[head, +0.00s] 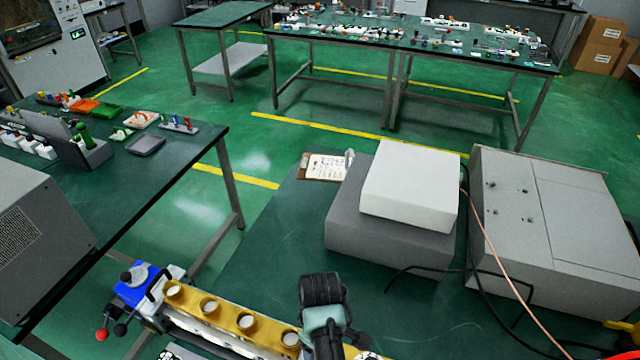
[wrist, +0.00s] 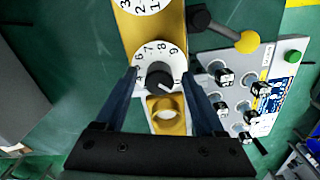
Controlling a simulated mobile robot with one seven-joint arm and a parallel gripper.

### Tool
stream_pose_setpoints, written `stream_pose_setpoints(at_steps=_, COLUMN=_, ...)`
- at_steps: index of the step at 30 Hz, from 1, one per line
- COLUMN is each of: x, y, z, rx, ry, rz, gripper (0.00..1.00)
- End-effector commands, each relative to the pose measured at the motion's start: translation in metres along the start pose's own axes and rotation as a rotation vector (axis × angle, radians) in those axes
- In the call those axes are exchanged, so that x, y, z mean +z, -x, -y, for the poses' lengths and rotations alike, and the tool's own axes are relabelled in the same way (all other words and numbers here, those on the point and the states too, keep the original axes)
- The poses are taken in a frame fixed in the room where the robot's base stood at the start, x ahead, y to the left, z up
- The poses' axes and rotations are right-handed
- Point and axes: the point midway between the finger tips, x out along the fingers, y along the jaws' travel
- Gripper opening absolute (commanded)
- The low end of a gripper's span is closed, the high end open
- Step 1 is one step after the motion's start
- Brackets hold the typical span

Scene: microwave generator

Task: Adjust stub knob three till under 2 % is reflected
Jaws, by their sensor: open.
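A gold stub tuner body (head: 225,318) runs along the bottom of the head view, with several pale round caps on top. In the wrist view its gold body (wrist: 125,32) carries a black knob (wrist: 157,76) on a white numbered dial (wrist: 173,56). My gripper (wrist: 160,74) is open, with one finger on each side of this knob and dial; I cannot tell whether they touch. A second numbered dial (wrist: 150,5) is cut off at the top edge. No stub number is legible. In the head view my arm hides the gripper. No reflected-power reading is legible.
A panel (wrist: 250,95) with several black knobs and a green button (wrist: 292,56) lies right of the tuner. A yellow-ended lever (wrist: 247,41) is near it. White and grey boxes (head: 410,185) and a large grey cabinet (head: 555,225) stand behind, with loose cables (head: 500,255).

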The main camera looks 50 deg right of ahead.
Motion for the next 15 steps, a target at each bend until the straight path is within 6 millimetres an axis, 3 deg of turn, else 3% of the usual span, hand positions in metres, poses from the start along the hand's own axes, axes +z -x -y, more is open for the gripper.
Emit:
stream_pose_setpoints(at_steps=11, x=0.0001, y=-0.0054, z=-0.0003, rx=0.001, ry=-0.001, rz=-0.001, gripper=0.71)
stream_pose_setpoints(at_steps=15, x=0.0001, y=-0.0052, z=-0.0002, rx=0.001, ry=-0.001, rz=0.000, gripper=0.46)
